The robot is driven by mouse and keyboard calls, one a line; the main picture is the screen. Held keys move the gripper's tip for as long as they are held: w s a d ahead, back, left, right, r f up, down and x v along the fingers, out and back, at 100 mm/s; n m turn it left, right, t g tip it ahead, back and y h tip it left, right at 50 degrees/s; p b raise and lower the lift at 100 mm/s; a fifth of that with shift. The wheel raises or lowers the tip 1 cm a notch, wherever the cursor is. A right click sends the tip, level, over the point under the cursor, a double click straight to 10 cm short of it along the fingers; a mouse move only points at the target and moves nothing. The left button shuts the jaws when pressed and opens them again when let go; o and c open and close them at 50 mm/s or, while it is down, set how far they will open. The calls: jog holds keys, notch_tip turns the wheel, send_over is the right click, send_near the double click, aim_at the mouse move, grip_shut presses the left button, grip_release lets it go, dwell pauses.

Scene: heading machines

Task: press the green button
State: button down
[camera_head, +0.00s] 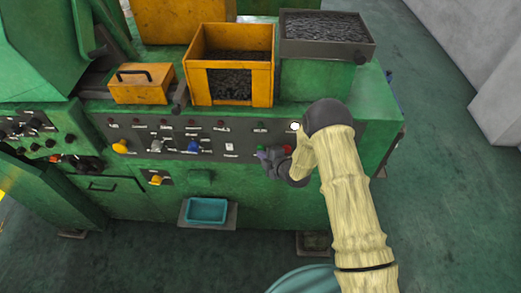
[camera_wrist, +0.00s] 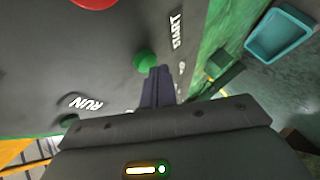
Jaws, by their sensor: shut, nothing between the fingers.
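The green button (camera_wrist: 144,61) is a round cap on the dark panel in the wrist view, with a START label beside it. In the head view a small green spot of it (camera_head: 262,147) shows at the right part of the panel, just above my gripper's tip. My gripper (camera_head: 264,156) is shut and empty, pointing at the panel. In the wrist view its dark fingertips (camera_wrist: 159,72) overlap the button's lower right edge. I cannot tell whether they touch it. My wrist and arm hide part of the panel's right end.
A red button (camera_wrist: 96,2) is near the green one. A green lamp (camera_wrist: 68,122) sits by the RUN label. Yellow (camera_head: 120,146) and blue (camera_head: 193,146) knobs are farther left on the panel. A teal tray (camera_head: 206,210) juts out below. Orange bins (camera_head: 262,88) stand on top.

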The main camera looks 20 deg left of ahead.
jog(key=shift+w, duration=0.15)
jog(key=shift+w+a+b, duration=0.1)
jog(key=shift+w+b, duration=0.2)
jog(key=shift+b, duration=0.2)
jog(key=shift+s, duration=0.1)
dwell(0.3)
jog(key=shift+s, duration=0.3)
